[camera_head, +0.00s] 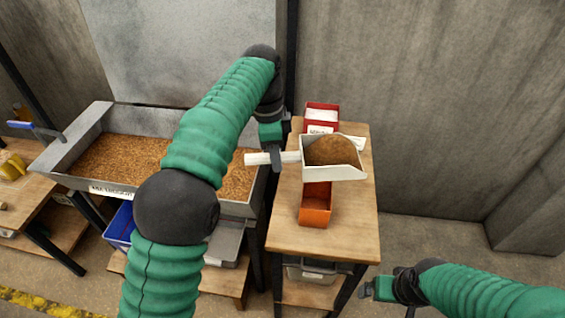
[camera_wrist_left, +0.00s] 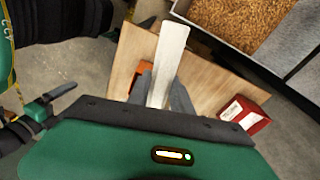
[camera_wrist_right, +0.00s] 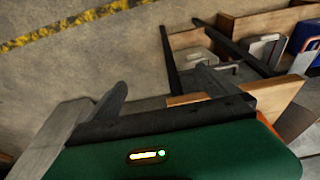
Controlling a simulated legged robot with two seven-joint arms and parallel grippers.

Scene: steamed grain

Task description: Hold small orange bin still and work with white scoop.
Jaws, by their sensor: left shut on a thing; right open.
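The white scoop (camera_head: 346,173) is heaped with brown grain (camera_head: 330,151) and is held level above the small table. My left gripper (camera_head: 277,158) is shut on its handle; the handle also shows between the fingers in the left wrist view (camera_wrist_left: 168,62). The small orange bin (camera_head: 315,206) stands on the table below the scoop, its far part hidden by the scoop. It shows partly in the left wrist view (camera_wrist_left: 138,76). My right gripper (camera_head: 366,289) is open and empty, low to the right of the table's front; its fingers show apart in the right wrist view (camera_wrist_right: 160,95).
Open floor lies right of the table.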

